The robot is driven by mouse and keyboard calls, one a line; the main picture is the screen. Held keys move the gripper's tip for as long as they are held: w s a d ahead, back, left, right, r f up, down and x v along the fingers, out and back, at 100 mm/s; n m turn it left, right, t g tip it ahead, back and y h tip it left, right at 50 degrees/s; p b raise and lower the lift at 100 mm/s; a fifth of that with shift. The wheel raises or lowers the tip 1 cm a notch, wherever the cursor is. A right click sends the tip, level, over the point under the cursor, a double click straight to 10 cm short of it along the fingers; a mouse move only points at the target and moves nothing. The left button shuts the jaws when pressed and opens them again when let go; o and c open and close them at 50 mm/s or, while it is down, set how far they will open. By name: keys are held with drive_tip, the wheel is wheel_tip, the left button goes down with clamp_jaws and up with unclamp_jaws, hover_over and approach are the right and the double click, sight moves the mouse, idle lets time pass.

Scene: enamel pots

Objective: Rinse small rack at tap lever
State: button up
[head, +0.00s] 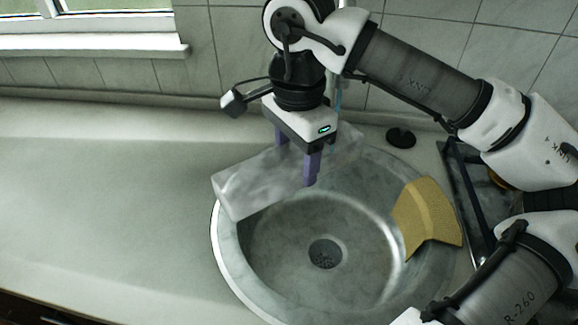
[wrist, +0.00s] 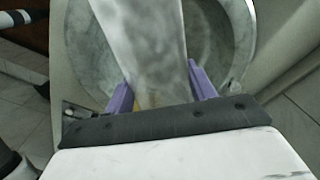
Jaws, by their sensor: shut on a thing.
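My gripper (head: 297,160) has purple fingers and is shut on a pale grey, mottled slab-like thing, which I take to be the small rack (head: 245,186). The gripper holds it tilted over the back left rim of the round sink (head: 326,220). In the wrist view the small rack (wrist: 140,40) runs up between the two fingers (wrist: 160,88), with the sink behind it. The tap lever cannot be made out. A thin bluish upright strip behind my gripper may be part of the tap or water; my arm hides most of that spot.
A yellow cloth or sponge (head: 428,214) lies over the sink's right side. A round black thing (head: 400,137) sits on the counter behind the sink. A dark-framed rack or tray (head: 464,190) is at the right. The counter at left (head: 110,210) is clear; a tiled wall stands behind.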

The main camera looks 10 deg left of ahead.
drive_tip(key=shift+a, duration=0.4)
drive_tip(key=shift+d, duration=0.15)
drive_tip(key=shift+d, duration=0.45)
drive_tip(key=shift+s, duration=0.1)
drive_tip(key=s+b, duration=0.1)
drive_tip(key=s, duration=0.7)
drive_tip(key=shift+a, duration=0.15)
drive_tip(key=shift+w, duration=0.1)
idle(1.3)
